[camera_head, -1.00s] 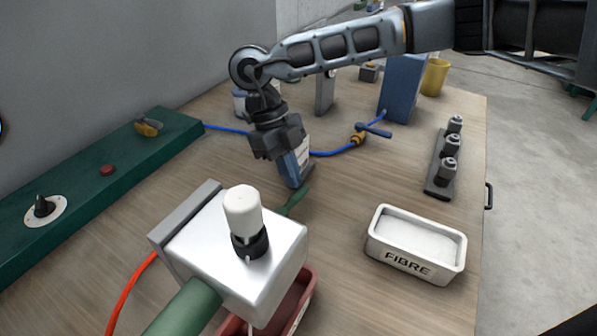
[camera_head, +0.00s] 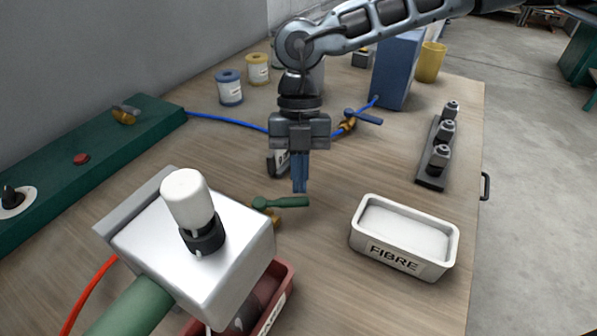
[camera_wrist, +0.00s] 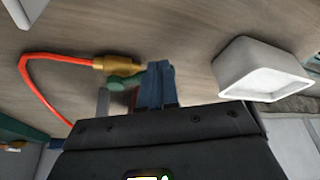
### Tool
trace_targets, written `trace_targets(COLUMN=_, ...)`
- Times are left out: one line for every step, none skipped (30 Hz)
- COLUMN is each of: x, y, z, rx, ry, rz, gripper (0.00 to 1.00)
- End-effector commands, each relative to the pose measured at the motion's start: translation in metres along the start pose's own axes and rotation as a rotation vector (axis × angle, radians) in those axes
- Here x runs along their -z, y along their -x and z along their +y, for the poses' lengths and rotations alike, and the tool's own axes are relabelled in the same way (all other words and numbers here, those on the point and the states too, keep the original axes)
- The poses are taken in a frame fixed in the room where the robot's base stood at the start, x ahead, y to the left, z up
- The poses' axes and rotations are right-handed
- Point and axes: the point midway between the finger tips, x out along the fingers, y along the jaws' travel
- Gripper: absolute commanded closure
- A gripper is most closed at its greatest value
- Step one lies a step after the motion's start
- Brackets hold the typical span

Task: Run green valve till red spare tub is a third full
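The green valve shows its green lever handle (camera_head: 282,202) behind the silver machine; part of its brass body (camera_head: 272,215) is visible below the lever. In the wrist view the brass fitting (camera_wrist: 118,65) joins a red hose, with the green lever (camera_wrist: 122,84) beside it. My gripper (camera_head: 300,188) points down just above and behind the lever's free end, its blue fingers close together with nothing seen between them. Whether the fingers touch the lever cannot be told. The red tub (camera_head: 283,292) stands below the machine, mostly hidden; its fill level cannot be read.
A white FIBRE tub (camera_head: 372,244) stands to the right. A silver machine (camera_head: 240,238) with a white bottle blocks the front left. A blue hose with a blue-handled valve (camera_head: 362,117) lies behind my gripper. A dark rack (camera_head: 432,165) holds grey parts at the right edge.

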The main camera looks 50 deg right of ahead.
Motion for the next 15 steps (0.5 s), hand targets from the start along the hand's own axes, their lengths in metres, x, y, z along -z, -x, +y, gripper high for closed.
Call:
trace_targets(x=0.001, y=-0.004, z=-0.002, rx=-0.015, ry=-0.039, rz=-0.001, gripper=1.0)
trace_targets(x=0.002, y=-0.005, z=-0.003, rx=-0.025, ry=-0.065, rz=-0.001, gripper=1.0)
trace_targets(x=0.004, y=-0.006, z=-0.004, rx=-0.039, ry=-0.099, rz=-0.002, gripper=1.0)
trace_targets(x=0.005, y=-0.007, z=-0.005, rx=-0.048, ry=-0.124, rz=-0.002, gripper=1.0)
trace_targets(x=0.007, y=-0.008, z=-0.005, rx=-0.059, ry=-0.148, rz=-0.002, gripper=1.0)
trace_targets(x=0.008, y=-0.008, z=-0.006, rx=-0.07, ry=-0.18, rz=-0.003, gripper=1.0)
trace_targets(x=0.009, y=-0.009, z=-0.006, rx=-0.081, ry=-0.203, rz=-0.002, gripper=1.0)
trace_targets(x=0.011, y=-0.01, z=-0.007, rx=-0.089, ry=-0.225, rz=-0.002, gripper=1.0)
trace_targets(x=0.012, y=-0.01, z=-0.007, rx=-0.101, ry=-0.255, rz=-0.002, gripper=1.0)
trace_targets(x=0.013, y=-0.011, z=-0.007, rx=-0.108, ry=-0.275, rz=-0.002, gripper=1.0)
trace_targets(x=0.015, y=-0.011, z=-0.007, rx=-0.117, ry=-0.295, rz=-0.001, gripper=1.0)
trace_targets(x=0.016, y=-0.011, z=-0.007, rx=-0.126, ry=-0.32, rz=-0.002, gripper=1.0)
trace_targets(x=0.017, y=-0.012, z=-0.007, rx=-0.133, ry=-0.337, rz=-0.002, gripper=1.0)
trace_targets(x=0.018, y=-0.012, z=-0.007, rx=-0.14, ry=-0.353, rz=-0.001, gripper=1.0)
trace_targets(x=0.019, y=-0.012, z=-0.008, rx=-0.148, ry=-0.374, rz=-0.002, gripper=1.0)
